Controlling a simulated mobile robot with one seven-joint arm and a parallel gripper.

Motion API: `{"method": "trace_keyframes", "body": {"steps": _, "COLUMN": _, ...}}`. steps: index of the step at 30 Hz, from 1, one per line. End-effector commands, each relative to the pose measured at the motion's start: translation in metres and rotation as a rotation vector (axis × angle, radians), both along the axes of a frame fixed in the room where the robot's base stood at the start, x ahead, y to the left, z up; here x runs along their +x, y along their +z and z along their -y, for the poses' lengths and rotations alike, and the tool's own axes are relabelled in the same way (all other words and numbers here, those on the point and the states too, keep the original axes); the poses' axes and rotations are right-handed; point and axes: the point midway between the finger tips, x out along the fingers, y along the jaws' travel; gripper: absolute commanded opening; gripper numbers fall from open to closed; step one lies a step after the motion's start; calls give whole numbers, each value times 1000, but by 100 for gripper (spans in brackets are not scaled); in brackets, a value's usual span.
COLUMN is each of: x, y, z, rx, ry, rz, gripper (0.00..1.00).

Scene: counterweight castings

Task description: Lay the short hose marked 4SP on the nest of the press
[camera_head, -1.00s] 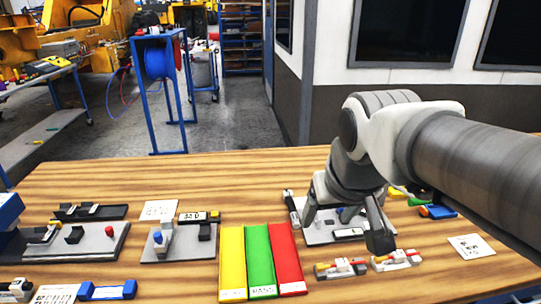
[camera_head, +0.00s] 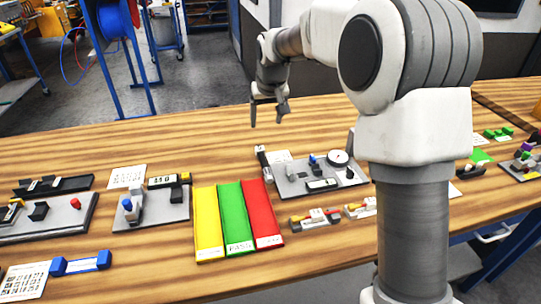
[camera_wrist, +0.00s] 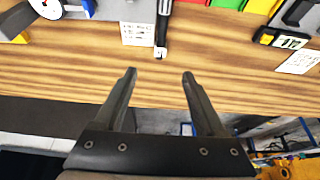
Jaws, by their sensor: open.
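I cannot make out the mark 4SP on anything, and I cannot tell which fixture is the press. A grey plate (camera_head: 293,188) with a round dial (camera_head: 338,158) carries a small dark piece with a white label (camera_head: 321,185). Another grey plate (camera_head: 160,218) holds a blue-topped post (camera_head: 128,206) and a black display unit. A third grey plate (camera_head: 50,228) at left has a red knob. My gripper (camera_head: 268,112) is open and empty above the table's far edge. In the wrist view its fingers (camera_wrist: 160,75) have only table and floor behind them.
Yellow (camera_head: 206,225), green (camera_head: 237,222) and red (camera_head: 262,212) trays lie side by side mid-table. A black-and-white tool (camera_wrist: 163,25) lies near the far edge. Small coloured parts (camera_head: 315,218) lie right of the trays. Bare wood lies in front.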

Motion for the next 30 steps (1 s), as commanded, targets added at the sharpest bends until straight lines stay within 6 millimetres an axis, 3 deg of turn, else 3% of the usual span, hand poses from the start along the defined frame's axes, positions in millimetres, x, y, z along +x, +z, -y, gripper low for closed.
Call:
{"method": "trace_keyframes", "body": {"steps": 5, "x": 10, "y": -15, "z": -5, "rx": 3, "ry": 4, "rz": -5, "gripper": 72}}
{"method": "trace_keyframes", "body": {"steps": 18, "x": 43, "y": -99, "z": -12, "rx": 2, "ry": 5, "rz": -6, "gripper": 72}}
{"method": "trace_keyframes", "body": {"steps": 30, "x": 58, "y": -130, "z": -15, "rx": 4, "ry": 3, "rz": -3, "gripper": 72}}
